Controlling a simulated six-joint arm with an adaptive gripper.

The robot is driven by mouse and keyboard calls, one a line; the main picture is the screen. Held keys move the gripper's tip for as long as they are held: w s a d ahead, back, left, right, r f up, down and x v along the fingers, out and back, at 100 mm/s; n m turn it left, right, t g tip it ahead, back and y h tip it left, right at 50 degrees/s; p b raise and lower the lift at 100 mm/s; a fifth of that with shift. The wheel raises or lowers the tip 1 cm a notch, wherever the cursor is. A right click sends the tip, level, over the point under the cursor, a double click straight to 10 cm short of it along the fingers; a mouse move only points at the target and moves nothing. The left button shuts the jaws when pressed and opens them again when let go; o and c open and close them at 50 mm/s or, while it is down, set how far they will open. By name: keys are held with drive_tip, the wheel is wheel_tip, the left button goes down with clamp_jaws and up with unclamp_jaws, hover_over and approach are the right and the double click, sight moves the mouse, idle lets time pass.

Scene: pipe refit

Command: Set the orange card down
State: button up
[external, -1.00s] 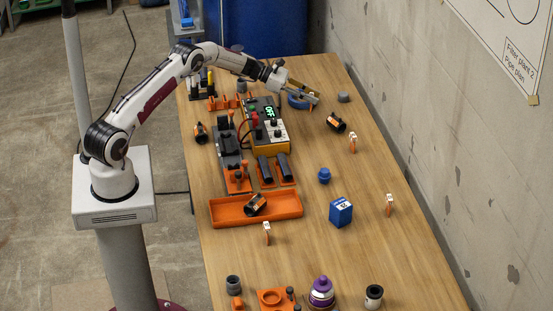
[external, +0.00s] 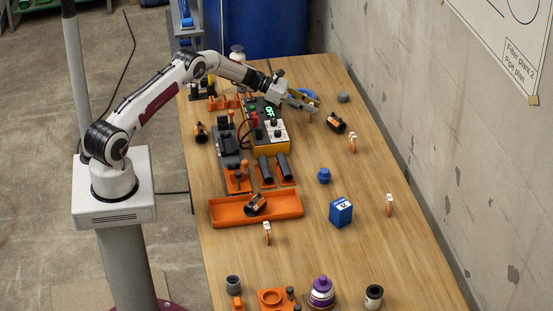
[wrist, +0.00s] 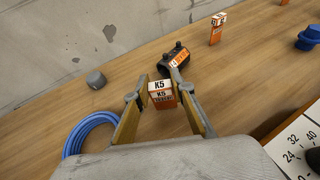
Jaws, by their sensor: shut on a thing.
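The orange card (wrist: 163,101) has a white top marked K5. It stands upright between the two fingers of my gripper (wrist: 158,84) in the wrist view. My gripper is shut on it. In the external view my gripper (external: 304,106) is over the far part of the table, and only a small orange bit of the card (external: 308,119) shows beneath the fingers. I cannot tell whether the card's lower edge touches the table.
A black fitting with an orange label (wrist: 177,66) lies just beyond the fingers. A blue hose coil (wrist: 88,135) is at left, a grey cap (wrist: 96,79) behind it. Another orange-and-white card (wrist: 217,28) stands farther off. The meter box (external: 270,134) is nearby. Bare wood surrounds the card.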

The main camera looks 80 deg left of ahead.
idle(0.3)
drive_tip(key=o, duration=0.8)
drive_tip(key=shift+f, duration=0.1)
drive_tip(key=shift+s+a+r, duration=0.15)
drive_tip(key=shift+s+r, duration=0.05)
drive_tip(key=shift+r, duration=0.1)
drive_tip(key=v, duration=1.1)
drive_tip(key=shift+s+r, duration=0.15)
drive_tip(key=shift+s, duration=0.05)
